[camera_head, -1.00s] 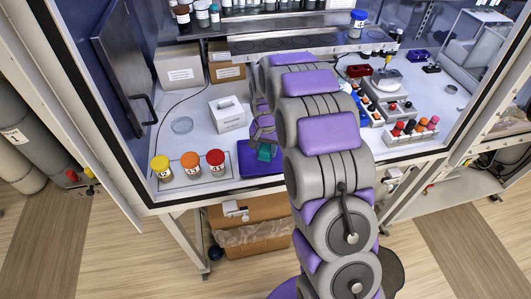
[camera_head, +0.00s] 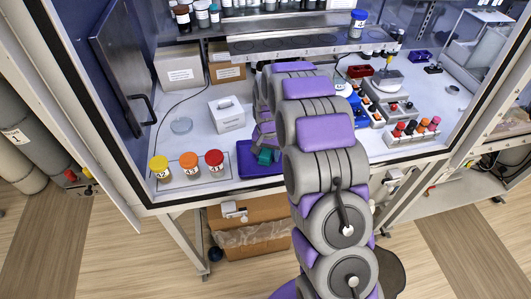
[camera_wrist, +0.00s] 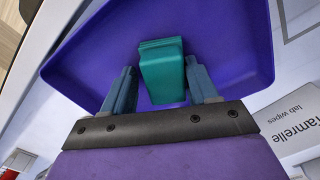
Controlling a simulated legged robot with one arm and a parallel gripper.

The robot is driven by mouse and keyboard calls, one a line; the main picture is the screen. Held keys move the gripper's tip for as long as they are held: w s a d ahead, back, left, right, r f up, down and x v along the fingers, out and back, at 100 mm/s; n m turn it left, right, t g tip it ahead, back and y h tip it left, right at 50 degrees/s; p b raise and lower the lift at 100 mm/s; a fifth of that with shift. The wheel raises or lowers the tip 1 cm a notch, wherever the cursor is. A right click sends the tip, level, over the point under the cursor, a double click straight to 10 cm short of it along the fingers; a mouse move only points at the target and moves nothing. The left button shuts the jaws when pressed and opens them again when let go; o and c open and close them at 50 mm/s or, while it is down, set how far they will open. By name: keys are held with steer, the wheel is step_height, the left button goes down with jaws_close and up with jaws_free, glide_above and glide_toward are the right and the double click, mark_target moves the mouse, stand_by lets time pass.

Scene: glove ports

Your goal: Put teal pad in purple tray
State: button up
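The purple tray (camera_head: 245,160) sits at the front of the work surface, left of my arm; its blue-violet floor and walls fill much of the wrist view (camera_wrist: 235,45). The teal pad (camera_wrist: 162,72) is within the tray's outline, between and just ahead of my fingertips. In the head view the pad (camera_head: 265,157) shows at the tray's right part, partly hidden by my arm. My gripper (camera_wrist: 160,80) is open, with a narrow gap showing between each finger and the pad. Whether the pad lies fully flat is hard to tell.
Yellow, orange and red-capped jars (camera_head: 188,166) stand left of the tray. A white wipes box (camera_head: 227,114) is behind it. Racks of small bottles and a balance (camera_head: 388,80) are to the right. The enclosure's front frame edge runs just before the tray.

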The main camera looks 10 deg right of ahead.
mark_target(269, 151)
steer(key=shift+o, duration=1)
steer(key=shift+d, duration=0.4)
steer(key=shift+a+r, duration=0.1)
steer(key=shift+a, duration=0.15)
steer(key=shift+a+r, duration=0.3)
steer(key=shift+r, duration=0.3)
step_height(269, 151, up, 10)
steer(key=p, duration=0.1)
steer(key=s+r+n, duration=0.2)
steer(key=s+r, duration=0.6)
steer(key=s, duration=0.4)
steer(key=s+r+n+g, duration=0.1)
steer(key=s+r+n, duration=0.1)
steer(key=s, duration=2.8)
steer(key=shift+d+r+n+g, duration=0.15)
steer(key=shift+d+n+g, duration=0.2)
steer(key=shift+n, duration=0.45)
steer(key=shift+a, duration=0.1)
